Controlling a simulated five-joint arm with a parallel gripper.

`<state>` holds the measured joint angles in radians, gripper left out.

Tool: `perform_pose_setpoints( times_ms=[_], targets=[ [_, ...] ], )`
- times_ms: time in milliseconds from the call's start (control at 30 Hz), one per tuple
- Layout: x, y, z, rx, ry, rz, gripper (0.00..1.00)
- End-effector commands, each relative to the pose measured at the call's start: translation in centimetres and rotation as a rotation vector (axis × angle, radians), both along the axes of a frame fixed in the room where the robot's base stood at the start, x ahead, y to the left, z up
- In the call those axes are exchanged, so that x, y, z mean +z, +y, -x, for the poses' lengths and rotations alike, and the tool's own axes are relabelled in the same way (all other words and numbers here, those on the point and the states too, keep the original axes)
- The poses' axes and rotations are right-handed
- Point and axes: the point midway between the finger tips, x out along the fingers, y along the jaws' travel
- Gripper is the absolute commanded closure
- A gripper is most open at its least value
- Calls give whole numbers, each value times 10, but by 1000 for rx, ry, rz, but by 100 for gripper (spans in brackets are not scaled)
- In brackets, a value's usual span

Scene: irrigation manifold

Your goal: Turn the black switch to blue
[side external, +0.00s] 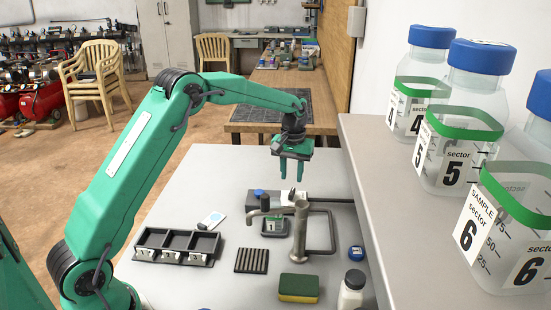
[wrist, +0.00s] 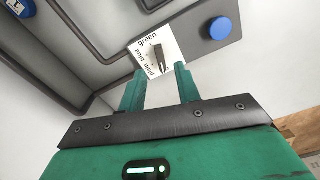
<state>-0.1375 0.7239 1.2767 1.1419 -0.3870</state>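The black switch (wrist: 157,54) stands on a square white label plate (wrist: 172,46) on a dark grey box. The plate reads "green" along its top and "blue" and "plain" down its left side. The switch lies roughly upright in the wrist view; I cannot tell which word it points to. My gripper (wrist: 159,70) is open, its two green fingers on either side of the switch's lower end in this view, nothing held. In the side view my gripper (side external: 291,178) hangs fingers down just above the box (side external: 322,198); the fingers look apart from the switch.
A blue button (wrist: 220,28) is on the same box. A compartment tray (side external: 178,245), sponge (side external: 299,288) and white bottle (side external: 352,290) are nearer. Large jars (side external: 455,150) line the right shelf.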

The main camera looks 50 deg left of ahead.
Motion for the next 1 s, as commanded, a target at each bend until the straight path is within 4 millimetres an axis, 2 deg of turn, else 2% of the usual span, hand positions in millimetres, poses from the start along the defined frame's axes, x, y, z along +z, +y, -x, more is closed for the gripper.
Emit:
perform_pose_setpoints(
  times_ms=[300,500,900,1000],
  targets=[
    [-39,0,1,-1,1,0,67],
    [-57,0,0,-1,0,0,67],
    [-62,0,0,-1,-1,0,67],
    [-62,0,0,-1,-1,0,85]
  ],
)
